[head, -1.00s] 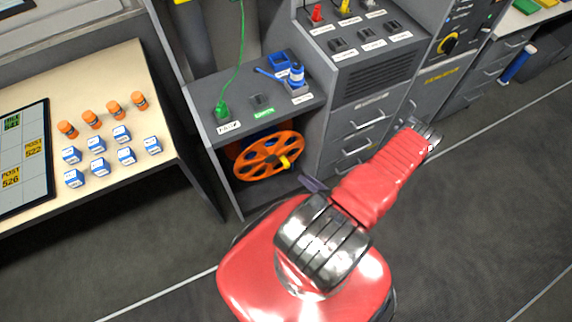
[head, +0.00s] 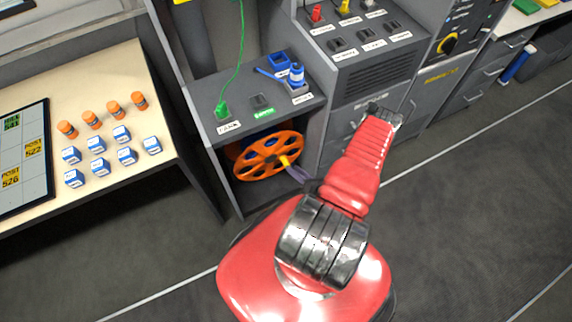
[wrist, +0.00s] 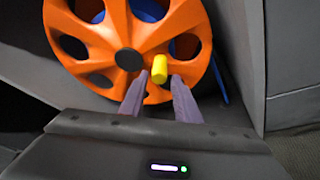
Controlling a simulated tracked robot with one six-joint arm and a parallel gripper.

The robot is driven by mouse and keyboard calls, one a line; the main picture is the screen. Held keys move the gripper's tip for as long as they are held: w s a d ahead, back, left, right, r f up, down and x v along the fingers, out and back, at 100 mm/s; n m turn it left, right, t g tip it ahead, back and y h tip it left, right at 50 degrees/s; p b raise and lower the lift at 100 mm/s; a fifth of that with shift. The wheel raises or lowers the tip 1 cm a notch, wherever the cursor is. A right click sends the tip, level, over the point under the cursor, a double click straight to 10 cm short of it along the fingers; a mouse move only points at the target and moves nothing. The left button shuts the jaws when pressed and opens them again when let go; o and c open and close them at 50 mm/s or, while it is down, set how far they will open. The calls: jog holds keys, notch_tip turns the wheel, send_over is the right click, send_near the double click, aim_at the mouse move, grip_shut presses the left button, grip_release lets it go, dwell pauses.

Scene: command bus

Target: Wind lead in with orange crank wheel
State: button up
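The orange crank wheel (head: 268,154) stands in the open bay under the grey counter, with a blue part behind it. Its yellow knob (head: 284,160) is at the right of the wheel in the head view. In the wrist view the orange wheel (wrist: 85,45) fills the top, with the yellow knob (wrist: 159,69) right of its dark hub. My gripper (wrist: 159,76) is open, its two purple-grey fingertips on either side of the knob's near end, with gaps showing. In the head view my gripper (head: 295,168) reaches the knob from the lower right. A green lead (head: 240,55) runs up from a green plug (head: 222,108).
The bay's side walls and the counter (head: 240,122) close in around the wheel. Grey drawers (head: 350,118) stand to the right. A table (head: 110,65) with orange and blue-white pieces is at the left. The dark floor (head: 470,200) is clear at the right.

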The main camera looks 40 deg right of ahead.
aim_at(286, 164)
jog(key=shift+x, duration=3)
grip_shut()
